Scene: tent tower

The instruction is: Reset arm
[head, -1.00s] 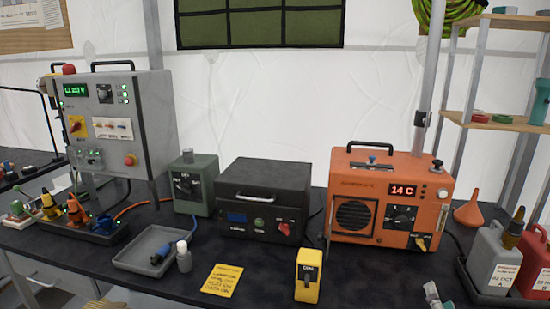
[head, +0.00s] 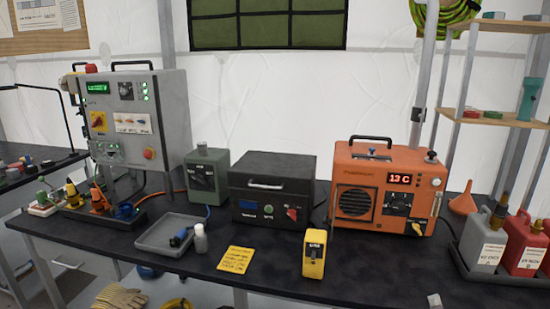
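Neither of my grippers shows in the head view. The task names no object. On the dark bench (head: 330,283) stand a grey control cabinet (head: 172,115) at the left, a small green box (head: 207,178), a black unit (head: 271,188) with a red switch, and an orange unit (head: 388,190) whose display seems to read 13 C.
A small white bottle (head: 200,240), a yellow card (head: 236,259) and a yellow meter (head: 314,254) are near the front edge. Grey (head: 482,240) and red (head: 524,247) jugs stand right. Gloves (head: 119,297) lie below.

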